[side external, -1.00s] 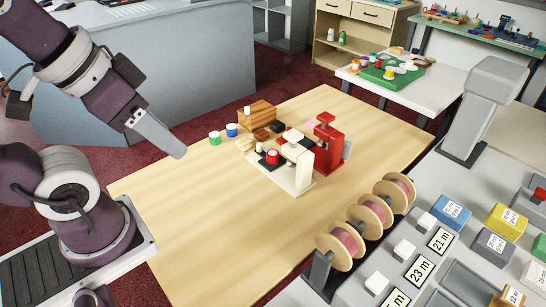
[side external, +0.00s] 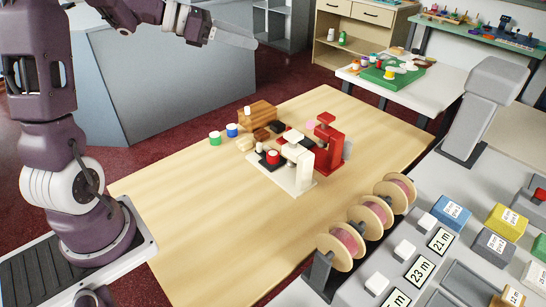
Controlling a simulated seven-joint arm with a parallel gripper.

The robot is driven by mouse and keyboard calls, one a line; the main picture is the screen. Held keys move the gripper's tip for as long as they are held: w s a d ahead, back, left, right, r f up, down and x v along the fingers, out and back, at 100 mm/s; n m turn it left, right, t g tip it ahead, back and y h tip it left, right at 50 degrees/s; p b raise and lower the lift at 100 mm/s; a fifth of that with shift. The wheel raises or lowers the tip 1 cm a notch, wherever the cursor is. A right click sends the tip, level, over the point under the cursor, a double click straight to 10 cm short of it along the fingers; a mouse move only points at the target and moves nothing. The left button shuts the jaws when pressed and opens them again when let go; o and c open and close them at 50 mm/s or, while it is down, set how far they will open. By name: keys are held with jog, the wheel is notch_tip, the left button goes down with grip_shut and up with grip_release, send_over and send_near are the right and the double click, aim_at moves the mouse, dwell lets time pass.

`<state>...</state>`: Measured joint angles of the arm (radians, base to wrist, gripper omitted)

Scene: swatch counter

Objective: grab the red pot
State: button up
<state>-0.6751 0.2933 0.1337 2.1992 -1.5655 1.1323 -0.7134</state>
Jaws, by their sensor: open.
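The red pot (side external: 273,157) is a small red cylinder near the middle of the wooden table. It stands on the dark plate of a white press-like device (side external: 301,165), in front of that device's upright. A green pot (side external: 215,138) and a blue pot (side external: 232,130) stand to its left on the bare table. My gripper (side external: 254,43) is raised well above and behind the table, up from the red pot and apart from everything. It is open and seen edge-on, with nothing visible in it.
A red press-like device (side external: 328,145) stands right behind the white one. A wooden block (side external: 257,115) and small dark items crowd the space behind the pot. Reels of pink ribbon (side external: 347,242) line the right edge. The table's front left (side external: 220,220) is clear.

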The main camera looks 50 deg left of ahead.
send_near(272, 153)
jog(key=x, duration=0.3)
jog(key=shift+w+d, duration=0.2)
jog(key=shift+m, duration=0.3)
jog(key=x, duration=0.6)
jog(key=shift+w+f, duration=0.1)
jog(key=shift+f, duration=0.1)
jog(key=shift+w+d+f, duration=0.1)
jog(key=shift+w+d, duration=0.1)
jog(key=shift+w, duration=0.15)
grip_shut()
